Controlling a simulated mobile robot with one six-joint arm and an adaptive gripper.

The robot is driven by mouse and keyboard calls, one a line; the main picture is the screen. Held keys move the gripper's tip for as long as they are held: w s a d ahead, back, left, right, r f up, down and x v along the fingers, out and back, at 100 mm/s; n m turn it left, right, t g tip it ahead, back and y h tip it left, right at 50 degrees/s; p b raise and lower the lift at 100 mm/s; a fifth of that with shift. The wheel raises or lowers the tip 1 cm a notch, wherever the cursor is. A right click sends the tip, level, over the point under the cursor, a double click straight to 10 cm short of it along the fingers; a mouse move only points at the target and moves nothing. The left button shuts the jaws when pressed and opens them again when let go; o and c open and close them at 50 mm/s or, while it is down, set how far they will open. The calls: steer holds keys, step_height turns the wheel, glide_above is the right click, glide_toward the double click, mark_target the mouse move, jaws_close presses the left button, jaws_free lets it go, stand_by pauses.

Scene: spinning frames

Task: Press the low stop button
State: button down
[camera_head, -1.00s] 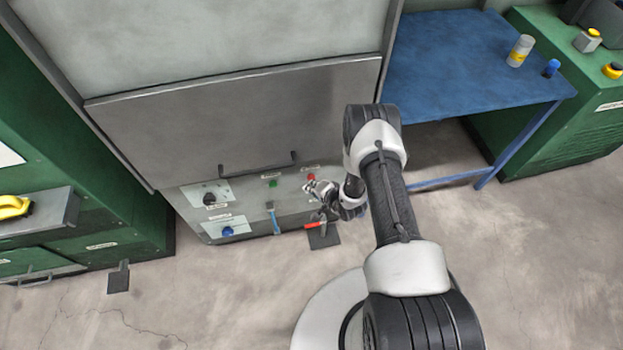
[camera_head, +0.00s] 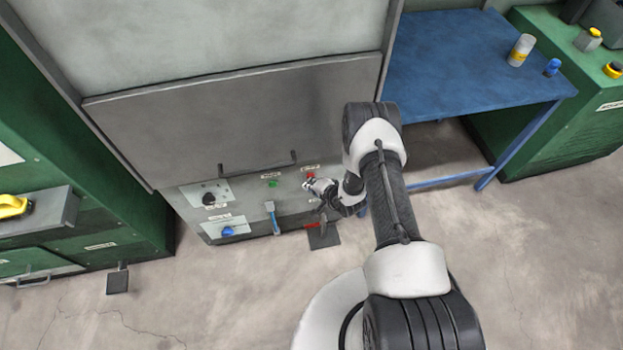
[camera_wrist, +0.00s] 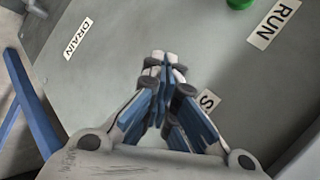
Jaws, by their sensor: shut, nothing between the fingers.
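The red stop button (camera_head: 310,174) is on the lower front panel (camera_head: 255,205) of the grey machine, to the right of the green button (camera_head: 272,184). My gripper (camera_head: 307,185) is shut and empty, just below the red button in the head view; I cannot tell whether it touches. In the wrist view my shut fingertips (camera_wrist: 164,60) are in front of the panel. They partly cover a label (camera_wrist: 208,100) on which only an S shows. The red button is not visible there. The green button (camera_wrist: 240,3) shows at the top edge, by the RUN label (camera_wrist: 279,22).
A DRAIN label (camera_wrist: 78,38) is on the panel. A red-handled lever (camera_head: 314,225) and a blue-handled lever (camera_head: 273,218) stick out low on the machine. A black knob (camera_head: 209,198) and blue knob (camera_head: 228,231) are farther left. A blue table (camera_head: 450,70) stands to the right.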

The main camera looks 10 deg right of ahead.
steer(key=shift+s+p, duration=0.35)
steer(key=shift+s, duration=0.6)
steer(key=s+p, duration=0.2)
steer(key=s, duration=0.3)
steer(key=shift+s, duration=0.1)
stand_by(0.9)
